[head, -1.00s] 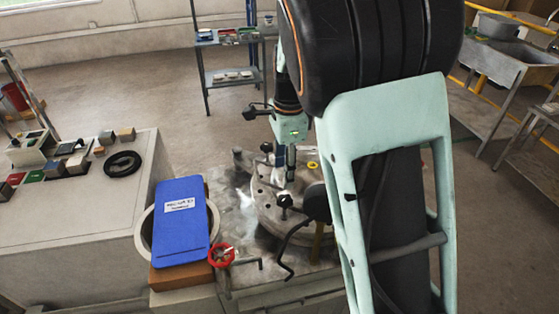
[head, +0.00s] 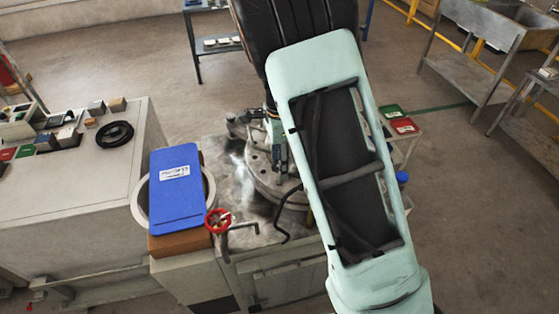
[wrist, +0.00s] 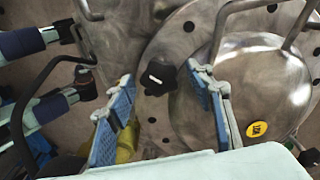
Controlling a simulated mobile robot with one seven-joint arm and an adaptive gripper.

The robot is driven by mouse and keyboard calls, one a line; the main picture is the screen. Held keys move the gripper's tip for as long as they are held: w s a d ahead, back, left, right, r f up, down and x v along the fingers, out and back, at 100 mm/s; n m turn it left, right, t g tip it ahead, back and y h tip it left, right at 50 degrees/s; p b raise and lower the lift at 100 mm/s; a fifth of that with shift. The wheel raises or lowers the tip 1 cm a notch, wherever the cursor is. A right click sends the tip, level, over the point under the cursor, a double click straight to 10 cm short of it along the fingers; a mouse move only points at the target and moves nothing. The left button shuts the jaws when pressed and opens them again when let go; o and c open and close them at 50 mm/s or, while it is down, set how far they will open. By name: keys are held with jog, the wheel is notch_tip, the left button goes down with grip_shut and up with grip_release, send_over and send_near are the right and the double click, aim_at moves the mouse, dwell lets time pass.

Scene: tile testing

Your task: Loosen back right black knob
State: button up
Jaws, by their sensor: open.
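In the wrist view, a black knob (wrist: 158,78) stands on the round metal plate (wrist: 185,30). My gripper (wrist: 159,73) is open, with one blue-padded finger on each side of that knob and a visible gap to both. I cannot tell the fingers' height over the knob. Another black knob (wrist: 310,157) shows at the lower right edge. In the head view, my gripper (head: 281,158) is over the round test machine (head: 262,185); my arm hides its right side and most of its knobs. I cannot tell which knob is the back right one.
A bent metal handle (wrist: 232,12) rises from the plate near my right finger. A black curved rod (wrist: 40,85) is at the left. In the head view, a red handwheel (head: 218,220) and a blue board (head: 177,190) stand left of the machine.

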jog(key=c, duration=1.2)
jog(key=shift+o, duration=0.2)
jog(key=shift+n, duration=0.4)
jog(key=n+b, duration=0.1)
jog(key=n, duration=0.2)
jog(key=shift+n, duration=0.3)
jog(key=n+b, duration=0.1)
jog(key=n, duration=0.3)
jog(key=shift+w+n, duration=0.1)
jog(key=shift+n, duration=0.2)
jog(key=n, duration=0.4)
jog(key=shift+n+b, duration=0.3)
jog(key=shift+b, duration=0.05)
jog(key=shift+n, duration=2.2)
